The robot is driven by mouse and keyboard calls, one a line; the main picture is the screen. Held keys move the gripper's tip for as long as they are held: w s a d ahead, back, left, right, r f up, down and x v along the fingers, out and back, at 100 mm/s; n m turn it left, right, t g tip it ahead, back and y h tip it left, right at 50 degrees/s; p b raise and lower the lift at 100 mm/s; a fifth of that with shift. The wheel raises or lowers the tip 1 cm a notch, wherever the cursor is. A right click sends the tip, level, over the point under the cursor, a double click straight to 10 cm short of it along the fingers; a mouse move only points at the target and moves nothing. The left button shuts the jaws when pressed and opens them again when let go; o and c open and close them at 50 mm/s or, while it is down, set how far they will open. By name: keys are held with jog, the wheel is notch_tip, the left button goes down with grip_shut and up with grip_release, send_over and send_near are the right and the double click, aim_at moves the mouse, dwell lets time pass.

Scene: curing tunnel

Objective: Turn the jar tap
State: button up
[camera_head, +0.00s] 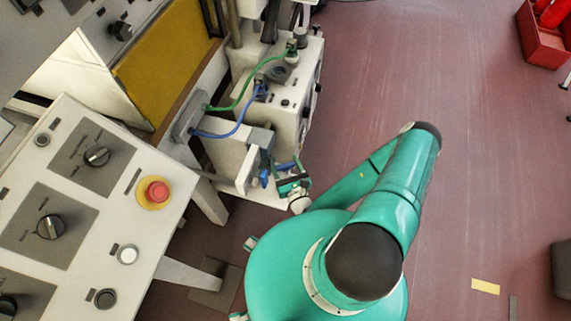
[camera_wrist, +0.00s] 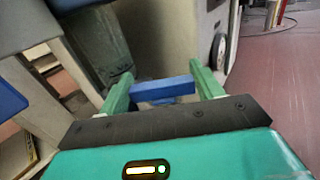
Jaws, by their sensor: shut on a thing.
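The jar tap shows as a blue bar-shaped handle (camera_wrist: 164,90) in the wrist view, lying crosswise between the two green fingers of my gripper (camera_wrist: 163,80). The fingers are shut on its two ends. In the head view my gripper (camera_head: 286,179) is at the lower front of the white machine, beside blue parts of the tap (camera_head: 264,177). The tap's body and outlet are mostly hidden there by my gripper and the machine's grey-white block. No jar can be made out in either view.
A white machine (camera_head: 293,105) with green and blue hoses stands just beyond my gripper. A control panel (camera_head: 100,190) with black knobs and a red button (camera_head: 157,192) is at the left. A red crate (camera_head: 541,40) stands far right. The reddish floor between is mostly clear.

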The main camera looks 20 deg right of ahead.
jog(key=shift+o, duration=0.4)
jog(key=m+h, duration=0.3)
jog(key=h, duration=0.2)
jog(key=shift+g, duration=0.3)
jog(key=shift+w+f+m+g+h, duration=0.25)
jog(key=shift+w+m+h, duration=0.2)
jog(key=shift+m+h, duration=0.35)
jog(key=shift+c, duration=0.4)
jog(key=shift+s+r+m+g+h, duration=0.25)
jog(key=shift+s+m+g+h, duration=0.15)
jog(key=shift+h, duration=0.4)
jog(key=o, duration=0.9)
jog(key=shift+s+a, duration=0.1)
jog(key=shift+s, duration=0.1)
jog(key=shift+o, duration=0.4)
jog(key=shift+w, duration=0.15)
jog(key=shift+w, duration=0.1)
